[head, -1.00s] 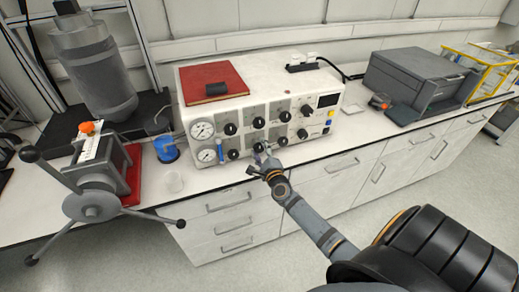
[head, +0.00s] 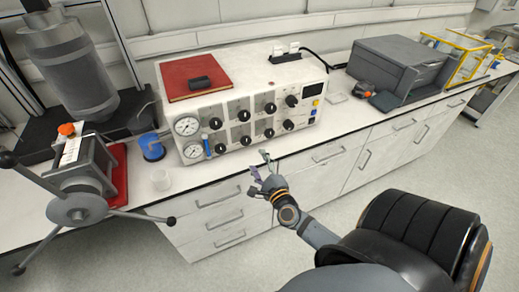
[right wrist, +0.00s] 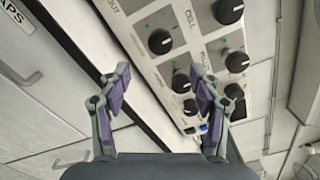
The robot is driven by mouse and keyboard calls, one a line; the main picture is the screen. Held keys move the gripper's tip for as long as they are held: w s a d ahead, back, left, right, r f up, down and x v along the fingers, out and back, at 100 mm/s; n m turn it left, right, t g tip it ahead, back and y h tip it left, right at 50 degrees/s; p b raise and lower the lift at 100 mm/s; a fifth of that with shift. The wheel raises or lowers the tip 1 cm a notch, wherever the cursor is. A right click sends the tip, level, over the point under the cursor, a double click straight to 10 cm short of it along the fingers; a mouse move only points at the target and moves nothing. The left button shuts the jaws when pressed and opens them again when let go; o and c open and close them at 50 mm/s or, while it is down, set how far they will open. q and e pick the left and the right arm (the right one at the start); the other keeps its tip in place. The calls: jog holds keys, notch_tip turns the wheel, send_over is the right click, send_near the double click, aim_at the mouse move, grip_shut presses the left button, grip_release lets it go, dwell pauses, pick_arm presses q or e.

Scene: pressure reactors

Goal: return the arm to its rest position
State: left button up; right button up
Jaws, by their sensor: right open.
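My right gripper (head: 262,174) is open and empty in front of the bench, below the front edge of the worktop and apart from the control panel. The right wrist view shows its two purple-grey fingers (right wrist: 160,90) spread, with nothing between them. Beyond them is the white control box (right wrist: 170,20) with black knobs. In the head view this control box (head: 230,100) stands on the bench with two gauges and rows of knobs. My right arm (head: 310,230) reaches up from the lower right. My left gripper is not in view.
A red book (head: 202,78) lies on the control box. A reactor with a spoked handwheel (head: 78,210) stands at the left. A grey printer-like box (head: 400,66) is at the right. Drawers (head: 215,220) face my arm.

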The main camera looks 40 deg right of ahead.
jog(key=shift+s, duration=0.25)
dwell(0.3)
jog(key=s+a+f+n+g+y, duration=0.15)
jog(key=s+f+n, duration=0.3)
jog(key=f, duration=0.55)
jog(key=s+f+n+g+y, duration=0.1)
jog(key=s+f+n+g, duration=0.2)
jog(key=f+n, duration=0.55)
jog(key=s+f+n+g+y, duration=0.1)
jog(key=s+f+n+g, duration=0.2)
jog(key=f, duration=0.9)
jog(key=s+a+f+n+g, duration=0.1)
jog(key=s+f+n+g, duration=0.2)
jog(key=s, duration=0.6)
jog(key=s+a+f+n+g, duration=0.2)
jog(key=s+f+n, duration=0.2)
jog(key=s+f, duration=0.4)
jog(key=s+a+f+n+g, duration=0.1)
jog(key=s+f+n+g, duration=0.2)
jog(key=s, duration=0.7)
notch_tip(320, 180, down, 3)
jog(key=shift+a+r+n+g, duration=0.2)
jog(key=shift+a+n+g, duration=0.1)
jog(key=shift+a+g, duration=0.1)
